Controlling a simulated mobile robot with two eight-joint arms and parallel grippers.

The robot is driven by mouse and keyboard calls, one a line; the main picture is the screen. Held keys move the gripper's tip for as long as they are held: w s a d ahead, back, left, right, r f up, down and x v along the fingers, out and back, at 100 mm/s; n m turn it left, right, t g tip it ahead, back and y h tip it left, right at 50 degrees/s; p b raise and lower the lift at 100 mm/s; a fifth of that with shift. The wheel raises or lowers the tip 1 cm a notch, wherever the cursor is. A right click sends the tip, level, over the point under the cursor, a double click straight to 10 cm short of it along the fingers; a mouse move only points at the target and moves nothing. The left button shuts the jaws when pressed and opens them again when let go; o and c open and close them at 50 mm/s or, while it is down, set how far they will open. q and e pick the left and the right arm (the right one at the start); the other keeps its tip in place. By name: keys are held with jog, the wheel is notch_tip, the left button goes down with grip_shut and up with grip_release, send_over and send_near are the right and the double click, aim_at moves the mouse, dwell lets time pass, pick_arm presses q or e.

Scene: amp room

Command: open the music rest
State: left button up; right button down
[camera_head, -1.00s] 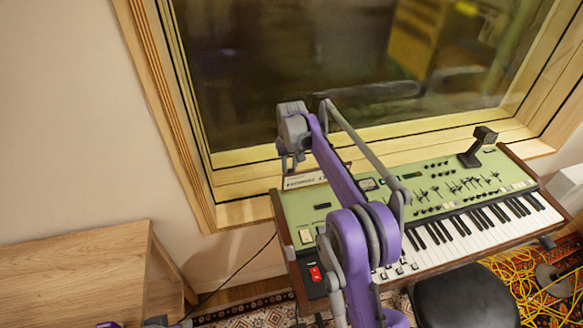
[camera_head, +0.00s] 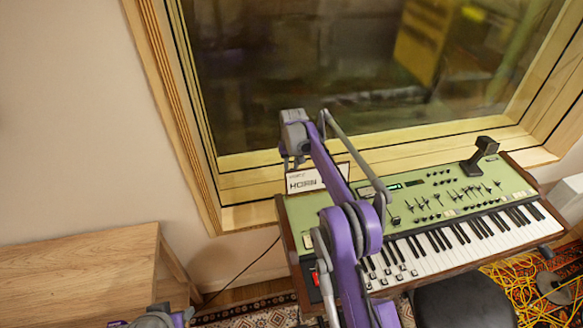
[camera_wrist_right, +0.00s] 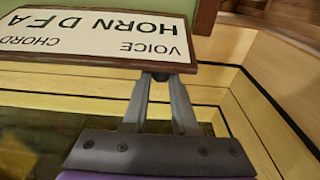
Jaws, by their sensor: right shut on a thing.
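The music rest (camera_head: 306,179) is a pale panel with a dark wooden edge and printed lettering such as HORN. It stands at the back left of a green keyboard (camera_head: 300,212), raised and tilted, partly hidden behind my right arm. My right gripper (camera_head: 292,164) is at its upper left edge. In the right wrist view the printed panel (camera_wrist_right: 100,35) fills the top left, lettering upside down. The fingers (camera_wrist_right: 162,77) are shut on its wooden edge. Of my left arm only a part shows at the bottom left; its gripper is not seen.
A window with a wooden frame (camera_head: 235,180) is close behind the keyboard. A dark block-shaped object (camera_head: 484,152) stands at the keyboard's back right. A wooden table (camera_head: 90,265) is at the left and a black stool (camera_head: 465,300) in front.

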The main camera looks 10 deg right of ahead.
jog(key=shift+w+f, duration=0.1)
jog(key=c, duration=0.7)
grip_release()
jog(key=shift+w+f, duration=0.1)
jog(key=r, duration=0.3)
jog(key=s+r, duration=0.1)
jog(key=r, duration=0.6)
jog(key=shift+s+r+p, duration=0.15)
jog(key=shift+r+p, duration=0.2)
jog(key=shift+r, duration=0.05)
